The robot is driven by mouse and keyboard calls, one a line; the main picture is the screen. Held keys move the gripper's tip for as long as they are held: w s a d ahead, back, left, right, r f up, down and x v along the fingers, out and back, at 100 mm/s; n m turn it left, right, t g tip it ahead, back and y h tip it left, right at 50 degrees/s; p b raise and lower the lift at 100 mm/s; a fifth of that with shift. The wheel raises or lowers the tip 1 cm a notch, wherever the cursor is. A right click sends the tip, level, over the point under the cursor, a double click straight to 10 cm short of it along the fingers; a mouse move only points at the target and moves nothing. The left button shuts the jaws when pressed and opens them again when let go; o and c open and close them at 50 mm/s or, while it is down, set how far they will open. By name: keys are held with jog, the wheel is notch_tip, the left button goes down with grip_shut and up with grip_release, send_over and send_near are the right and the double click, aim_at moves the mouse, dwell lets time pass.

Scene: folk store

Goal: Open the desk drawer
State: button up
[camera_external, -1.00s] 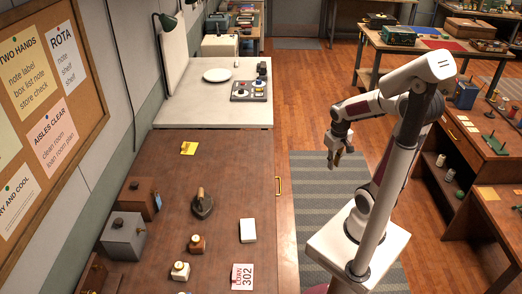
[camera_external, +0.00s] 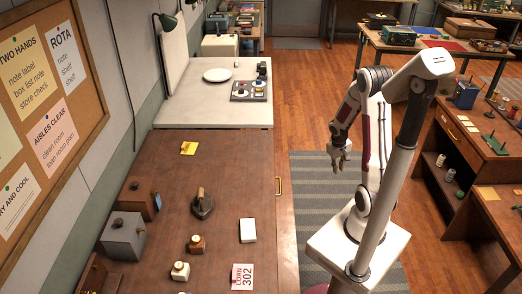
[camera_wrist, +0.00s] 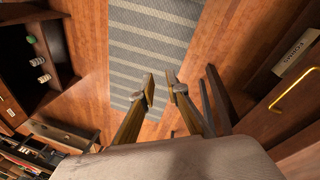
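The brown wooden desk (camera_external: 225,165) fills the lower left of the outside view. A yellow drawer handle (camera_external: 279,186) sits on its right edge. In the wrist view, a brass bar handle (camera_wrist: 297,92) shows at the far right on a dark wooden front, beside a white label (camera_wrist: 296,52) that is partly readable. My gripper (camera_external: 341,166) hangs over the striped rug, to the right of the desk and apart from the handle. In the wrist view my gripper (camera_wrist: 161,82) has its fingertips apart with nothing between them. The drawer's opening cannot be seen from here.
A striped rug (camera_external: 312,215) lies between desk and arm. A wooden shelf unit (camera_external: 465,150) stands at right. The space between gripper and handle looks clear.

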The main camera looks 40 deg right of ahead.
notch_tip(320, 180, down, 7)
jog(key=w+d, duration=0.1)
jog(key=d, duration=0.2)
jog(key=m+t+y, duration=0.5)
jog(key=t+y, duration=0.6)
jog(key=y, duration=0.2)
send_near(280, 185)
jog(key=w+a+f, duration=0.1)
jog(key=w, duration=0.1)
jog(key=shift+s+a+f, duration=0.15)
jog(key=shift+f, duration=0.1)
jog(key=shift+a, duration=0.15)
jog(key=shift+x, duration=3.8)
jog(key=shift+r, duration=0.15)
